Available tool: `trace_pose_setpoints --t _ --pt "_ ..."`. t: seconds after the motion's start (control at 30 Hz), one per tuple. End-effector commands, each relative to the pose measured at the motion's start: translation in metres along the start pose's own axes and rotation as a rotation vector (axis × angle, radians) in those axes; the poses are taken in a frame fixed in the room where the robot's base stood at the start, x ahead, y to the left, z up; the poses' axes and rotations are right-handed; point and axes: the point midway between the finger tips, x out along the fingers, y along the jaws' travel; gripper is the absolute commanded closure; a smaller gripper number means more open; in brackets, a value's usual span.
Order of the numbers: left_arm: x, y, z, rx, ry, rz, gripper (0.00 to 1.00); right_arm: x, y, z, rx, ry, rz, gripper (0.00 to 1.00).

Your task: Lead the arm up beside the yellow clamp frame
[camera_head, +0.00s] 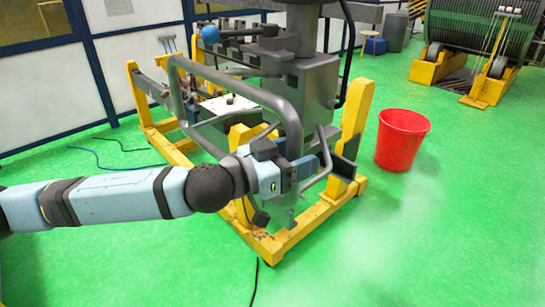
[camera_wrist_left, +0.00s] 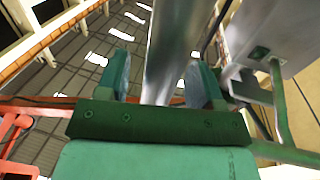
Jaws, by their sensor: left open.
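The yellow clamp frame (camera_head: 357,115) stands on the green floor around a grey machine, with upright posts and low base beams. My left arm reaches in from the left, and my left gripper (camera_head: 308,168) is in front of the machine's grey column, left of the frame's right post in the picture. In the left wrist view my left gripper (camera_wrist_left: 160,82) is open. A thick grey tube (camera_wrist_left: 168,55) runs up between its two fingers; I cannot tell whether they touch it. The gripper's arm hides part of the frame's near side. My right gripper is not in view.
A bent grey tube handle (camera_head: 245,90) arches close above my left wrist. A red bucket (camera_head: 402,140) stands right of the frame. Dark cables lie on the floor. The floor at the front right is clear. The wrist view shows a lit ceiling (camera_wrist_left: 60,75).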

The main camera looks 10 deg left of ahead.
Motion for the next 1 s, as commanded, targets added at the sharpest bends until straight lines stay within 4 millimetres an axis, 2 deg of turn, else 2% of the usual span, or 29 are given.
trace_pose_setpoints --t 0.17,0.47,0.73,0.87,0.9,1.0 --pt "0.0123 0.0005 -0.0004 0.001 0.0 0.001 0.39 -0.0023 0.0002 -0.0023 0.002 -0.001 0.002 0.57" --pt "0.0138 0.0003 0.0004 0.001 0.0 0.0 0.39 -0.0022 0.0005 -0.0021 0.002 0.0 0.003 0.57" --pt "0.0136 0.0003 0.0004 0.0 0.0 0.0 1.0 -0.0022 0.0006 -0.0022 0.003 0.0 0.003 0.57" --pt "0.0136 0.0003 0.0004 0.0 0.0 0.0 1.0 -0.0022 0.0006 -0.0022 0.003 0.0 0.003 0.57" --pt "0.0136 0.0003 0.0004 0.0 0.0 0.0 0.71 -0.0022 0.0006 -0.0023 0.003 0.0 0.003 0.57" --pt "0.0136 0.0003 0.0004 0.0 -0.001 0.0 0.94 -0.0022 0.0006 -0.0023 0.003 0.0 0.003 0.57"
